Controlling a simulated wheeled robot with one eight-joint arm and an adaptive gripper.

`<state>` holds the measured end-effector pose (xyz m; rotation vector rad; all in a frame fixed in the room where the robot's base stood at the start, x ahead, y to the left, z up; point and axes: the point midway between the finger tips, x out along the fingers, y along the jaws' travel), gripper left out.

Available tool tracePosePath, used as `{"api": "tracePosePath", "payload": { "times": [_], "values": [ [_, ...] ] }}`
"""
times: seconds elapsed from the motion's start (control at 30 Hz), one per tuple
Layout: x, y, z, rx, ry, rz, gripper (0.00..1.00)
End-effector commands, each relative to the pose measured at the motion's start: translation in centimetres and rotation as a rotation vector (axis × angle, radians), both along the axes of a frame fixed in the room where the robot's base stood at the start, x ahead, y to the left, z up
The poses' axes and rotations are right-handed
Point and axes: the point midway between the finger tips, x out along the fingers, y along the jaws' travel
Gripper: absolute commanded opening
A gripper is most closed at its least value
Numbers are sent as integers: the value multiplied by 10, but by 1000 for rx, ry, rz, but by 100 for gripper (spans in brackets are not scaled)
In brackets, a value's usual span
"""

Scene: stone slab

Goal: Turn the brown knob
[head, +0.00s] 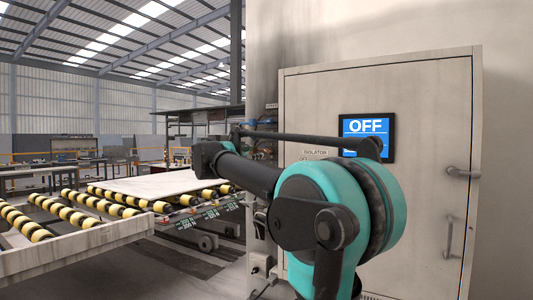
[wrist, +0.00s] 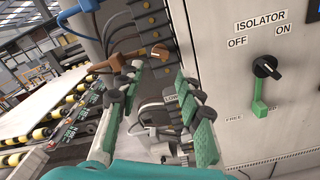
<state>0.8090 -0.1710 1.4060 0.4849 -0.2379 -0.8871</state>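In the head view my arm reaches left across the cabinet front, and I cannot make out the gripper or the brown knob there.
The cabinet (head: 430,110) carries a blue OFF screen (head: 366,137) and door handles. Its black isolator switch (wrist: 266,67) with a green tag is right of my gripper. A blue handle (wrist: 72,14) sits upper left. A conveyor table with yellow-black rollers (head: 75,215) stands left.

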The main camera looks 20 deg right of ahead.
Motion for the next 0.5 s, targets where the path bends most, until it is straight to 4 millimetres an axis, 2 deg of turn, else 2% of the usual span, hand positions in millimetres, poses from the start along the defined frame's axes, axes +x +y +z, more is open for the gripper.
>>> {"api": "tracePosePath", "payload": {
  "times": [0.3, 0.5],
  "values": [
    [39, -51, 0, 1, 0, -3, 36],
    [57, -73, 0, 1, 0, -2, 36]
  ]
}}
